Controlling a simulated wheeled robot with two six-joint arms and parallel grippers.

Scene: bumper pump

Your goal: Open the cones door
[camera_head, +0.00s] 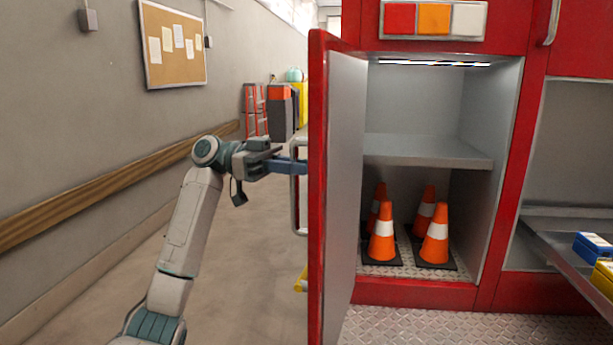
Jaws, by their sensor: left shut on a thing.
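The red cones door (318,190) stands swung wide open to the left of its compartment, its grey inner face (345,180) turned toward the opening. My left gripper (296,167) is shut on the door's handle (298,215), a pale vertical bar on the door's outer side. The compartment shows several orange cones (383,235) with white bands on its floor, under a grey shelf (425,150). My right gripper is out of the picture.
A wall with a wooden rail (110,190) runs along the left. Open floor (250,270) lies between it and the door. At the right, an open compartment has a tray (560,250) with blue and yellow cases sticking out.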

